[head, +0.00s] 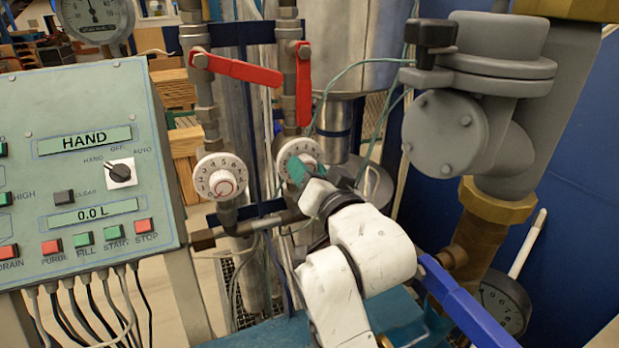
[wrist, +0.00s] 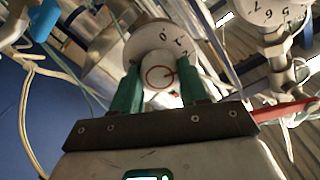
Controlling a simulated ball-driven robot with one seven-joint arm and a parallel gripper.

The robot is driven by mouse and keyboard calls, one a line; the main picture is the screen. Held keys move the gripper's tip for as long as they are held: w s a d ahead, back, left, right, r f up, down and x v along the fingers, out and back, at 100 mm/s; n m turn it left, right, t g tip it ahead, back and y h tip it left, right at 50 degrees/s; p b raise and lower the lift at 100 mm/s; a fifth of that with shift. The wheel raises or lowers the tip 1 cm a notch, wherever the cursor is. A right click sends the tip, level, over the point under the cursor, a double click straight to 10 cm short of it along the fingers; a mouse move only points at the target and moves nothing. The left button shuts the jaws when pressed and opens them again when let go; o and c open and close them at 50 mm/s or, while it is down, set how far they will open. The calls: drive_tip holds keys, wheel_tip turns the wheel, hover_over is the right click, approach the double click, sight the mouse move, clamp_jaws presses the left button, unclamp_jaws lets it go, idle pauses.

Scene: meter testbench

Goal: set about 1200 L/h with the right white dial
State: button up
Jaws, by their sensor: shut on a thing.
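The right white dial (head: 299,149) is partly hidden behind my gripper (head: 302,170) in the head view. In the wrist view this dial (wrist: 152,40) has black numbers on its rim and a white centre knob (wrist: 159,78) with a red ring. My gripper (wrist: 162,90) is shut on the knob, one green finger on each side. The dial's setting cannot be read from the few numbers showing. The left white dial (head: 220,176) is free, with numbers around its face; part of it also shows in the wrist view (wrist: 272,14).
Two red levers (head: 238,68) (head: 303,90) sit above the dials. The control panel (head: 60,160) at left reads HAND and 0.0 L. A grey meter body (head: 445,135) stands at right. A blue lever (head: 465,302) and a gauge (head: 503,305) are at lower right.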

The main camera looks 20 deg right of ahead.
drive_tip(key=m+b, duration=0.4)
drive_tip(key=m, duration=0.5)
drive_tip(key=m+b, duration=0.5)
drive_tip(key=m, duration=0.4)
drive_tip(key=m+b, duration=0.4)
drive_tip(key=m, duration=0.5)
drive_tip(key=shift+f+m, duration=0.3)
drive_tip(key=shift+b, duration=0.3)
drive_tip(key=o, duration=1.1)
drive_tip(key=shift+r, duration=0.1)
drive_tip(key=shift+c, duration=0.2)
